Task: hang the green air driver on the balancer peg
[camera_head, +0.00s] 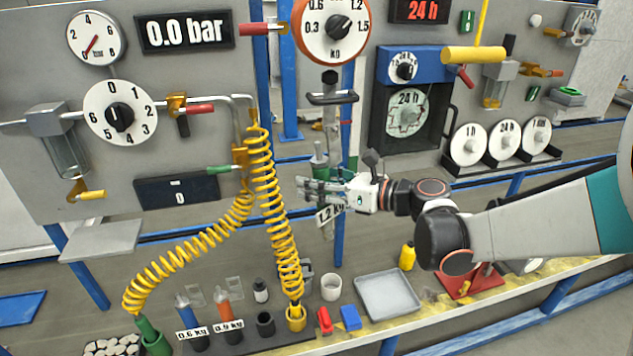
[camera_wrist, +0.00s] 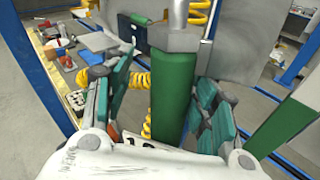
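The green air driver (camera_head: 320,160) is upright below the balancer dial (camera_head: 333,28), with a 1.2 kg tag (camera_head: 330,213). In the wrist view its green body (camera_wrist: 174,100) stands between the fingers of my gripper (camera_wrist: 165,100), with a grey collar above. A gap shows between the left finger and the body; the right finger is close to it. My gripper (camera_head: 322,190) reaches in from the right in the head view. The dark balancer bar (camera_head: 332,98) hangs under the dial, above the driver. I cannot tell whether the driver's top is on the peg.
A blue driver (camera_head: 186,312) and an orange driver (camera_head: 226,312) stand in the bench rack beside an empty black holder (camera_head: 265,325). Coiled yellow hoses (camera_head: 262,170) hang left of my gripper. A grey tray (camera_head: 388,295) and a yellow bottle (camera_head: 407,256) stand on the bench.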

